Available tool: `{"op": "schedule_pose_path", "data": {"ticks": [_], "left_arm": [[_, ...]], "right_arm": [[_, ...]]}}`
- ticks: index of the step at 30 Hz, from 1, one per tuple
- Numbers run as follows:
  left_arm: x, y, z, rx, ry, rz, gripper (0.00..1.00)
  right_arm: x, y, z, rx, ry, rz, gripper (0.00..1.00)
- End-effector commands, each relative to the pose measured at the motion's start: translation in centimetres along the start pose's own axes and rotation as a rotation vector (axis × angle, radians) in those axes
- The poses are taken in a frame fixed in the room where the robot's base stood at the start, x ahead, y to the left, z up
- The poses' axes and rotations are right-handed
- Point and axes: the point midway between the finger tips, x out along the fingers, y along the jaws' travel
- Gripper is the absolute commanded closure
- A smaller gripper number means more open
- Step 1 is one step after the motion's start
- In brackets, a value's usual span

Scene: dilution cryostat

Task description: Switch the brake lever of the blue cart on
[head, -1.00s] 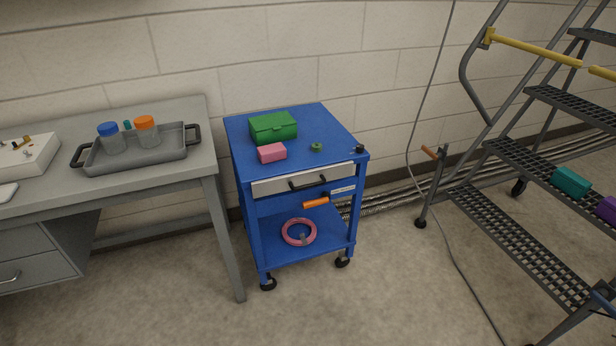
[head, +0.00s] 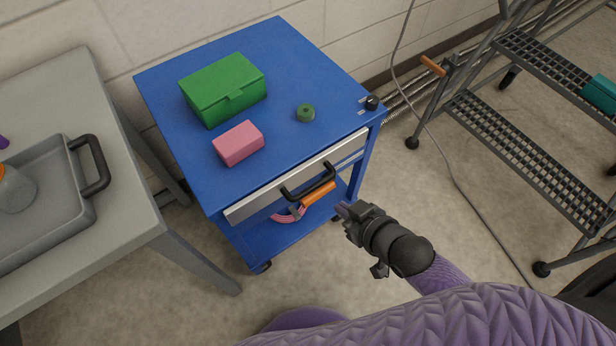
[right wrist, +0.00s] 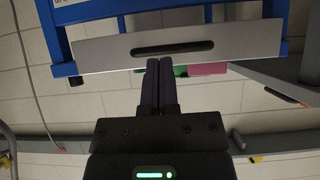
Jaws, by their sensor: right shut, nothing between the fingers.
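The blue cart (head: 300,60) stands in the middle of the head view. Its orange-handled brake lever (head: 318,193) sits below the drawer front (head: 300,178), partly behind the black drawer handle (head: 308,187). My right gripper (head: 345,210) is just right of the lever in the picture, shut and empty; I cannot tell the exact gap. In the right wrist view its two fingers (right wrist: 160,78) are together, pointing towards the drawer front (right wrist: 180,45). The lever does not show clearly there. My left gripper is out of view.
A grey table (head: 130,210) with a tray (head: 82,208) stands left. Metal steps (head: 510,150) stand right.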

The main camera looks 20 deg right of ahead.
Motion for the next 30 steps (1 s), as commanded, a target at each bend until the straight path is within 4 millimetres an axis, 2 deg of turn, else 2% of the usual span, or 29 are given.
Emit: {"op": "schedule_pose_path", "data": {"ticks": [7, 10, 23, 24, 30], "left_arm": [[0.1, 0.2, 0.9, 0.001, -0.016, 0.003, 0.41], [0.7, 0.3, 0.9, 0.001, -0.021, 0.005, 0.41], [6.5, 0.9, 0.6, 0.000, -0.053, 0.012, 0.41], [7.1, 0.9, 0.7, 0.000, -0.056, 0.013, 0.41], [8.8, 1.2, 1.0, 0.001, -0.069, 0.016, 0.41]], "right_arm": [[0.1, 0.0, 0.1, 0.000, -0.001, 0.000, 1.00], [1.1, 0.0, 0.3, 0.001, -0.001, 0.001, 1.00], [10.4, 0.0, 0.7, 0.002, -0.003, -0.001, 1.00], [11.0, 0.0, 1.2, 0.002, -0.006, -0.001, 1.00], [12.7, 0.0, 2.9, 0.002, -0.006, 0.000, 1.00]]}}
